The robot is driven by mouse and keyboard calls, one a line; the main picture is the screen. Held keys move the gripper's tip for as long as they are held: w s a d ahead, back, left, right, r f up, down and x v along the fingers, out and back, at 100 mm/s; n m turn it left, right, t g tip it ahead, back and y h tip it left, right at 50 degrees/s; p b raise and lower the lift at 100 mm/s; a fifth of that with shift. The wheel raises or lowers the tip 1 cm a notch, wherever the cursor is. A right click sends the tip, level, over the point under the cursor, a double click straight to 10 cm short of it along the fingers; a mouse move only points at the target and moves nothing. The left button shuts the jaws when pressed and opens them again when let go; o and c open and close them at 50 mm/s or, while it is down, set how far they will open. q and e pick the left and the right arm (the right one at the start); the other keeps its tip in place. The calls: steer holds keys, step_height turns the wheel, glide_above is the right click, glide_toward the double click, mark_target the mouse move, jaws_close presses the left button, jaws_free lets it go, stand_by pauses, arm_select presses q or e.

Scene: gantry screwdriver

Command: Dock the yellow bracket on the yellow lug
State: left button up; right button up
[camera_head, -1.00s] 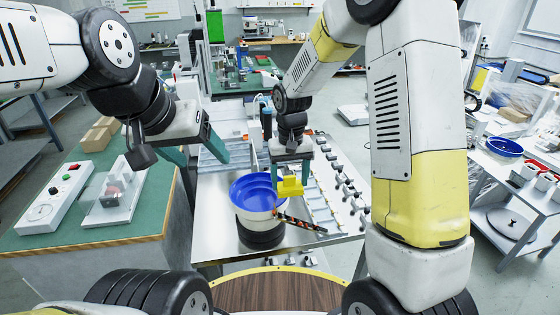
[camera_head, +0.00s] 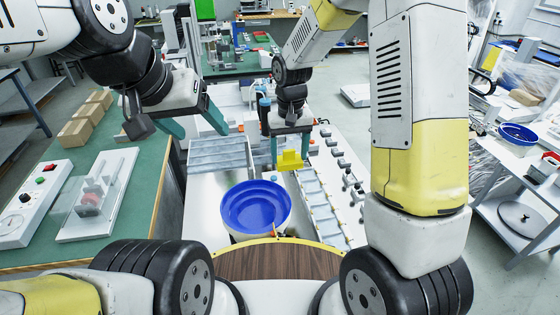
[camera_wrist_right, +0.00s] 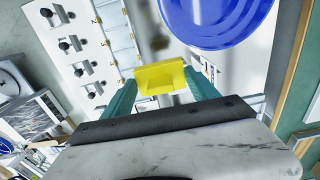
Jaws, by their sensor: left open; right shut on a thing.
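The yellow bracket (camera_head: 290,161) is a small block held between the fingertips of my right gripper (camera_head: 290,155), above the worktable and behind the blue bowl. In the right wrist view, the bracket (camera_wrist_right: 160,78) sits between both teal fingers (camera_wrist_right: 160,90). My left gripper (camera_head: 199,128) is open and empty, over the left side of the table near the grey trays. I cannot make out the yellow lug in either view. Parts of the table behind my right gripper and arm are hidden.
A blue bowl (camera_head: 257,207) stands on the table in front of the bracket. Grey trays (camera_head: 220,155) lie behind it to the left. A row of dark-knobbed fixtures (camera_head: 345,175) runs along the right side. A green bench (camera_head: 125,215) stands at left.

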steer(key=shift+w+f, duration=0.1)
steer(key=shift+f, duration=0.55)
step_height(320, 180, down, 16)
steer(key=shift+r, duration=0.15)
steer(key=shift+f, duration=0.2)
steer(key=o, duration=1.4)
steer(key=shift+r, duration=0.1)
